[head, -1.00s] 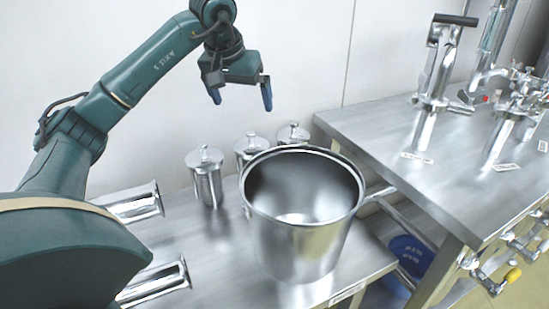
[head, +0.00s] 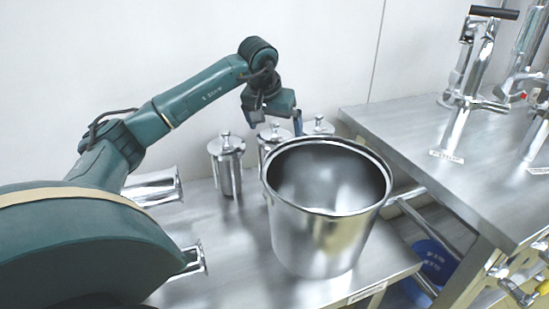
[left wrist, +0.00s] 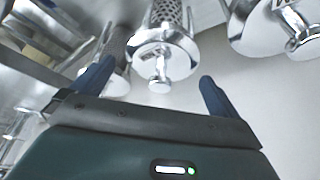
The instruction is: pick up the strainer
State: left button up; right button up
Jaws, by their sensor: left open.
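Several metal strainers with lids and knobs stand at the back of the steel table in the head view: a left one (head: 228,165), a middle one (head: 272,137) and a right one (head: 319,126) partly hidden by the bucket. My left gripper (head: 274,124) is open just above the middle strainer. In the left wrist view, a perforated strainer (left wrist: 160,45) with its knob lies between the fingers of my left gripper (left wrist: 155,76), seemingly not touched. Two more strainers show at either side there. My right gripper is not in view.
A large open metal bucket (head: 325,225) stands in front of the strainers. Metal cylinders (head: 153,188) lie at the left, partly behind my arm. A higher steel bench (head: 410,130) with metal fittings is at the right, and a blue container (head: 432,262) is below it.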

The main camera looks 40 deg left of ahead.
pick_arm(q)
jog(key=shift+w+f, duration=0.15)
jog(key=shift+f, duration=0.2)
jog(key=c, duration=1.8)
jog(key=shift+r, duration=0.15)
jog(key=shift+c, duration=0.2)
